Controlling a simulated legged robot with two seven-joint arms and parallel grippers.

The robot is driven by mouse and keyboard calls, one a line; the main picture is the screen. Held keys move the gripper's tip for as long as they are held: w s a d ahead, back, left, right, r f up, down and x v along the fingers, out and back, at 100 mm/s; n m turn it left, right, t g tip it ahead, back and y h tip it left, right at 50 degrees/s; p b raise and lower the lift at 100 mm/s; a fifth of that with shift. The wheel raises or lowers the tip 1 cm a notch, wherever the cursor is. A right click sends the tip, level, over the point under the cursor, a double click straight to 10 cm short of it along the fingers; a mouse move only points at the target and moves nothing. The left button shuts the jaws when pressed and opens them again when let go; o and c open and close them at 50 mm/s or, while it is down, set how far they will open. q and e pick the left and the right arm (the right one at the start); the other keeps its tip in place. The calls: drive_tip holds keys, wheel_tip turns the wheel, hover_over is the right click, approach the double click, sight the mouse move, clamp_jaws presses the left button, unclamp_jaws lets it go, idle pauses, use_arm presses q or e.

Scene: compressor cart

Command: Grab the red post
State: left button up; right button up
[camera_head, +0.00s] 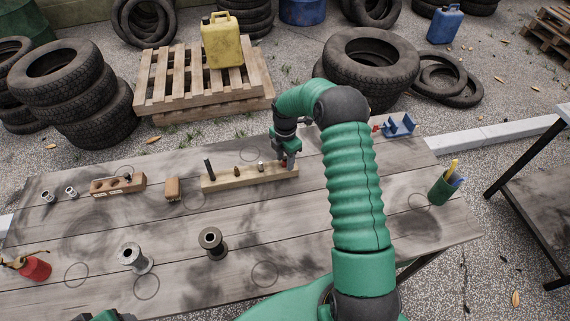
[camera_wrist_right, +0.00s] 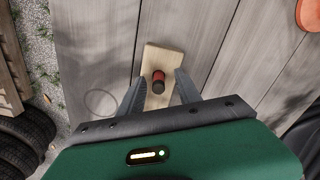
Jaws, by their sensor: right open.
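My right gripper (camera_wrist_right: 159,76) is open, with one finger on each side of the post and gaps between. In the head view the right gripper (camera_head: 289,161) is over the right end of the wooden block (camera_head: 228,181), and the red post (camera_head: 284,163) shows only partly beside it. A black post (camera_head: 209,168) and two shorter posts stand along the same block.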

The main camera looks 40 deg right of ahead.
drive_tip(key=shift+w+d+f, duration=0.1)
drive_tip(key=shift+w+f, duration=0.1)
drive_tip(key=shift+f, duration=0.1)
drive_tip(key=shift+r, duration=0.1)
clamp_jaws()
